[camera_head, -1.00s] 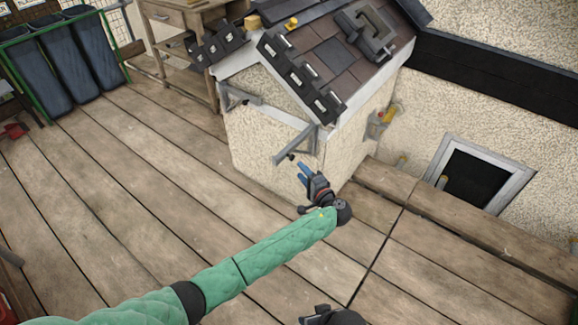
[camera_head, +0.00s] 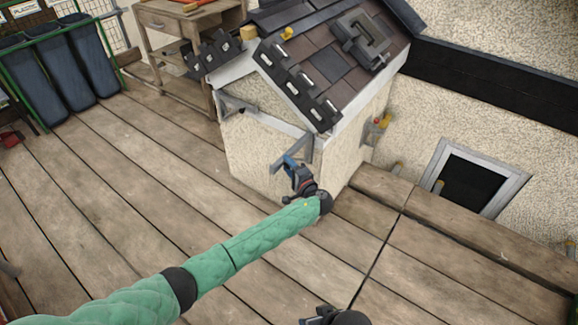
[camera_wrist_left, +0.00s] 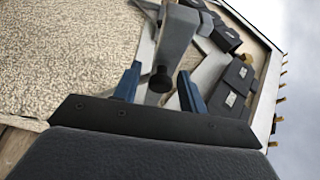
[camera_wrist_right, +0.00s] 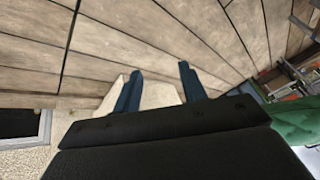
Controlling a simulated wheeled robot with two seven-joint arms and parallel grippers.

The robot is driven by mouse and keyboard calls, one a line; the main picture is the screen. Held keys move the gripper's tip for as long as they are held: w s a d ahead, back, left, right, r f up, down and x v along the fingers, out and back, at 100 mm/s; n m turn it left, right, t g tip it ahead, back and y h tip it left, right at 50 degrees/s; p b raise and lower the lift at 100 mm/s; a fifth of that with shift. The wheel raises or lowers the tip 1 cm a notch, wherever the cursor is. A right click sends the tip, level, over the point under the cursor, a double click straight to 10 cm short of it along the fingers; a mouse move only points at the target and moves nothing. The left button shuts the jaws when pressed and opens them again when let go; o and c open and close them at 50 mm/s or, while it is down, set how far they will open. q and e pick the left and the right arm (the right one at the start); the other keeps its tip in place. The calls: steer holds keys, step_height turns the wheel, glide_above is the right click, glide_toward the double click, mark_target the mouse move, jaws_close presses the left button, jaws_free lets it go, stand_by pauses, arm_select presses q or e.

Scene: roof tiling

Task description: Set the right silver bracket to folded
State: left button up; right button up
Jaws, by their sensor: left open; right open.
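The right silver bracket (camera_head: 306,148) is on the small house's gable wall, below the right eave. It stands out from the wall, and my gripper partly hides its lower end. My left gripper (camera_head: 289,162) is open at that end. In the left wrist view the bracket's grey arm (camera_wrist_left: 175,42) and its dark round knob (camera_wrist_left: 161,79) show between the two blue fingers, with gaps on both sides. My right gripper (camera_wrist_right: 160,82) is open and empty above the deck. Only its dark top shows at the bottom of the head view.
A second silver bracket (camera_head: 232,104) is on the left of the gable wall. Dark tiles (camera_head: 298,82) line the roof edge above. A wooden workbench (camera_head: 172,22) and blue bins (camera_head: 70,62) stand behind left. The plank deck (camera_head: 130,170) is clear.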

arm_select(q)
jaws_close()
steer(key=shift+a, duration=0.1)
